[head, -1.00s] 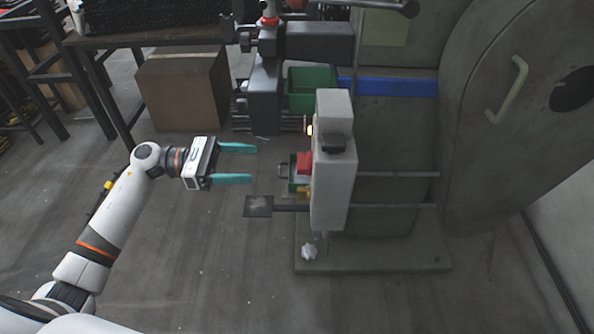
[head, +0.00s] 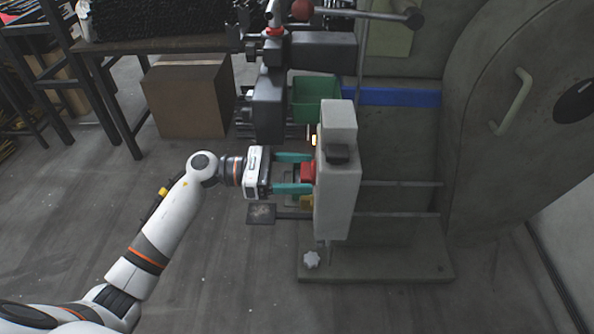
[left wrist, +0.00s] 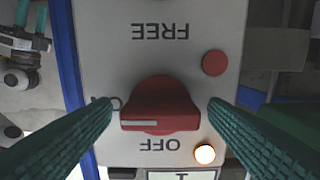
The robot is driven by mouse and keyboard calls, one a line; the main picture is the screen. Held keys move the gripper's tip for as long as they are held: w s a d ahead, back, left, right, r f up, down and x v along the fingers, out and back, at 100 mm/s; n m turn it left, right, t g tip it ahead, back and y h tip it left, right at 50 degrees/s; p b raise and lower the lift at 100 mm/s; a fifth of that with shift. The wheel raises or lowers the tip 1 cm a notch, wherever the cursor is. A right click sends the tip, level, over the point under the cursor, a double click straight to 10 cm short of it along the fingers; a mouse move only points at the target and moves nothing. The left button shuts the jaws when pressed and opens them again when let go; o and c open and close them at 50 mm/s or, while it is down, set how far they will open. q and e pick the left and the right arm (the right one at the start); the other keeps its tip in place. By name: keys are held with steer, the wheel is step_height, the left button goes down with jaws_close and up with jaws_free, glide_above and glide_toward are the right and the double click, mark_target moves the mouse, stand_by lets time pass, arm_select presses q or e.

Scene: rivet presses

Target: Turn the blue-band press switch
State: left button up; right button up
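The press with the blue band (head: 395,96) carries a grey control box (head: 338,190) with a red switch (head: 308,173) on its left side. In the left wrist view the red switch knob (left wrist: 160,105) lies between my fingers, its white mark toward the picture's left, at a label partly hidden by a finger. Upside-down labels FREE and OFF sit on the panel face (left wrist: 125,62). My left gripper (head: 306,173) is open, its green fingers on both sides of the knob with gaps visible. My right gripper is not in view.
A red round button (left wrist: 215,62) and a lit lamp (left wrist: 205,154) sit on the panel near the knob. A green bin (head: 316,98) stands behind the box. A cardboard box (head: 187,97) is on the floor.

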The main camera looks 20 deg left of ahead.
arm_select(q)
steer(key=c, duration=0.9)
steer(key=shift+c, duration=0.2)
steer(key=shift+n, duration=0.3)
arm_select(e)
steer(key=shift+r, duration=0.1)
arm_select(q)
steer(key=shift+n+p, duration=4.95)
steer(key=shift+n, duration=3.85)
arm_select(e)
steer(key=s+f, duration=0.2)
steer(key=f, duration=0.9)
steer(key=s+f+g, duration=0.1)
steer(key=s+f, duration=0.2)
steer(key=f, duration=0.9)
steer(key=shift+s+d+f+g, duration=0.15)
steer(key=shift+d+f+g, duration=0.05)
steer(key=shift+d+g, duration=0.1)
